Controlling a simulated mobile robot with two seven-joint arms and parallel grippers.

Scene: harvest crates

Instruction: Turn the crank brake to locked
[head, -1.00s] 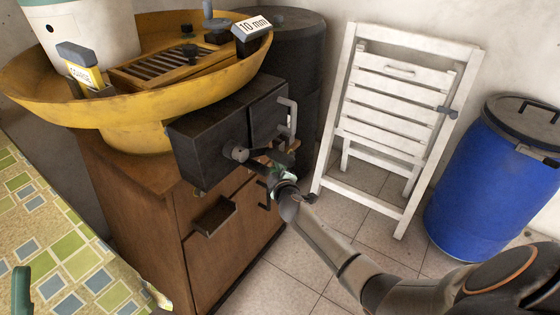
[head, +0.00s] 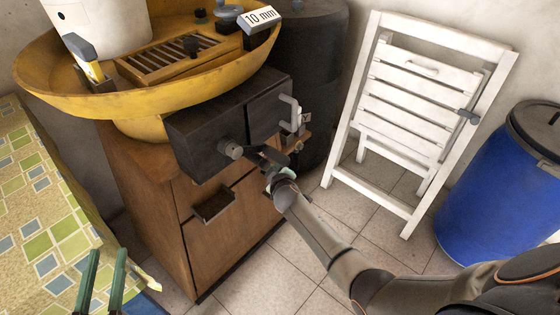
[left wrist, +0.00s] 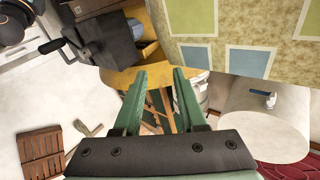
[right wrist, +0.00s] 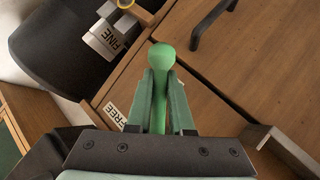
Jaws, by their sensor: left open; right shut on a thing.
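A dark box (head: 205,145) sits under the yellow pan on the wooden cabinet, with a round shaft and a dark crank arm (head: 262,156) at its front. My right gripper (head: 272,170) is at the end of this arm. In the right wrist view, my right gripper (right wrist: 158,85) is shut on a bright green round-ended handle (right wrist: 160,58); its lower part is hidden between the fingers. A label reading FREE (right wrist: 117,113) lies beside it. My left gripper (head: 106,258) is open and empty over the lower left, also in the left wrist view (left wrist: 158,75).
The yellow pan (head: 60,82) overhangs the wooden cabinet (head: 155,210). A grey bent handle (head: 291,112) stands on the box's right side. A white folding chair (head: 420,95) and a blue barrel (head: 490,205) stand at right. A patterned cloth (head: 30,215) covers the left.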

